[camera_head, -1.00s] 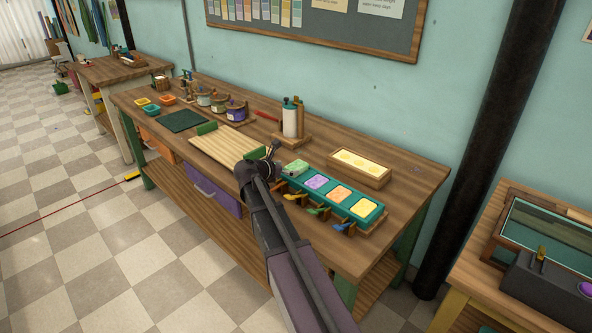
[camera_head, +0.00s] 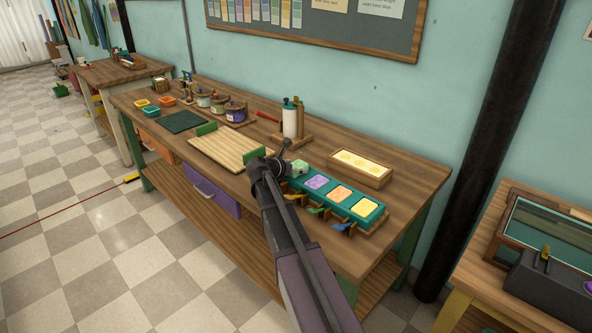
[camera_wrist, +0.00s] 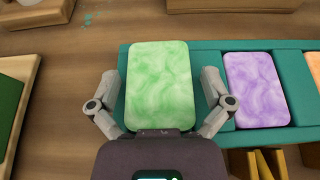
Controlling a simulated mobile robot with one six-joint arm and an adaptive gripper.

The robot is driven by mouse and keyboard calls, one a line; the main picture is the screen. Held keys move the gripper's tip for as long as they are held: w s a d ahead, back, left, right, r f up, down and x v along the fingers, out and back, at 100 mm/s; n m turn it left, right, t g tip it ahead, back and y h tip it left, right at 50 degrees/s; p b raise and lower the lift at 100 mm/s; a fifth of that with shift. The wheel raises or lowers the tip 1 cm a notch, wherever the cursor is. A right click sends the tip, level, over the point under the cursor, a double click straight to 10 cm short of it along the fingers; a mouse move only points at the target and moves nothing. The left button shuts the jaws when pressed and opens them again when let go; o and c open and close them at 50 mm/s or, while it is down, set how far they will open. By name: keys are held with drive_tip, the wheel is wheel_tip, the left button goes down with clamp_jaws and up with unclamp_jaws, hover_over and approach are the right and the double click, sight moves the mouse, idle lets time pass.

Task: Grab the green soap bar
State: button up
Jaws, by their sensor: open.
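The green soap bar (camera_wrist: 160,84) is a marbled, rounded block at the left end of the teal holder (camera_wrist: 214,132). In the head view my arm partly hides the green soap bar (camera_head: 299,167). My gripper (camera_wrist: 155,95) is open, with one finger to each side of the green soap bar in the wrist view. Whether the fingers touch it I cannot tell. In the head view my gripper (camera_head: 283,152) is at the holder's left end.
A purple soap (camera_wrist: 256,88) lies right beside the green one. An orange soap (camera_head: 340,195) and a yellow soap (camera_head: 364,208) follow in the holder. A wooden tray (camera_head: 361,168) stands behind it, a cutting board (camera_head: 230,150) to the left.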

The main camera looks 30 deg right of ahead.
sight(297, 165)
drive_tip(key=c, duration=1)
drive_tip(key=shift+r, duration=0.1)
drive_tip(key=shift+c, duration=0.2)
wheel_tip(297, 165, up, 3)
drive_tip(key=p, duration=0.3)
drive_tip(key=shift+r+p, duration=0.2)
drive_tip(key=shift+p, duration=0.15)
drive_tip(key=s+a+r+p, duration=0.1)
drive_tip(key=s, duration=1.5)
drive_tip(key=shift+a+r, duration=0.2)
drive_tip(key=shift+a, duration=0.05)
